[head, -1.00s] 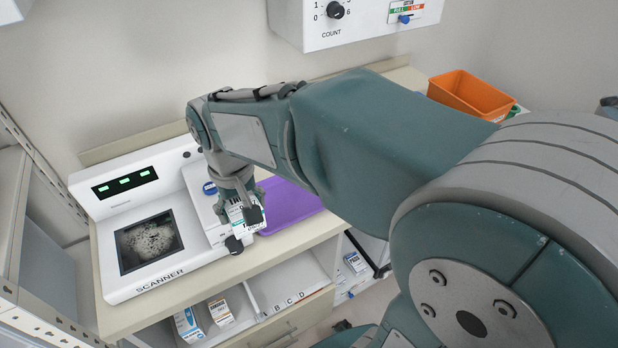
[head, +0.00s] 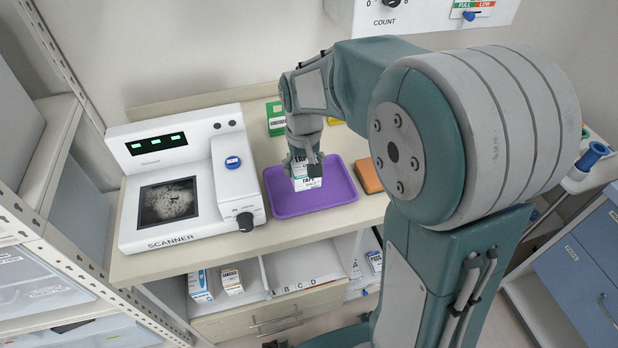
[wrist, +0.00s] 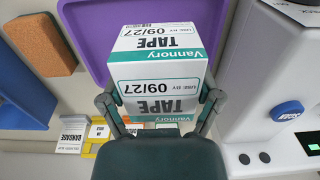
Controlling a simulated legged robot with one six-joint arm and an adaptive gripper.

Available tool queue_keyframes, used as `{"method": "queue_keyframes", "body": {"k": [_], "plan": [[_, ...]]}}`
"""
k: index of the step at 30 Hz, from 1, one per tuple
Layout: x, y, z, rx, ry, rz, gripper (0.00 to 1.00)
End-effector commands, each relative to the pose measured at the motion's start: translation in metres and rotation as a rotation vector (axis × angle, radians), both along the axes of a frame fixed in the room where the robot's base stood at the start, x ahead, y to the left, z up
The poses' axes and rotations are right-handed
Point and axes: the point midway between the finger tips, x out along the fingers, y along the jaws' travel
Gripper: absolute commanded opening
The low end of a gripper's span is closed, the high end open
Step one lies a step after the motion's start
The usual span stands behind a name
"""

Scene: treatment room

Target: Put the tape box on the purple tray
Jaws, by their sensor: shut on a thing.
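The tape box (head: 305,178) is white with a teal band and the word TAPE. It also shows large in the wrist view (wrist: 158,75), between the two fingers. My gripper (head: 304,168) is shut on the tape box and holds it over the purple tray (head: 285,204). The tray lies flat on the counter, right of the scanner, and its rim shows in the wrist view (wrist: 90,50). Whether the box touches the tray is hard to tell. My gripper's fingers also show in the wrist view (wrist: 160,108).
The white scanner (head: 215,200) stands close to the tray's left side. An orange-brown block (head: 368,176) lies just right of the tray. A green box (head: 276,118) stands behind it. A shelf with several boxes (head: 232,280) is below the counter.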

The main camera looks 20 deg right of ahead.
Motion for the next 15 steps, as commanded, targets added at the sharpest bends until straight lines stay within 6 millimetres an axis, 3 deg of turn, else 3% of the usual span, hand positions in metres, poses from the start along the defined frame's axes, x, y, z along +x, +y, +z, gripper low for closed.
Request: {"method": "queue_keyframes", "body": {"k": [3, 15], "plan": [[0.013, -0.008, -0.023, -0.003, 0.006, -0.002, 0.3], [0.031, -0.02, -0.059, -0.004, 0.005, 0.001, 0.3]]}}
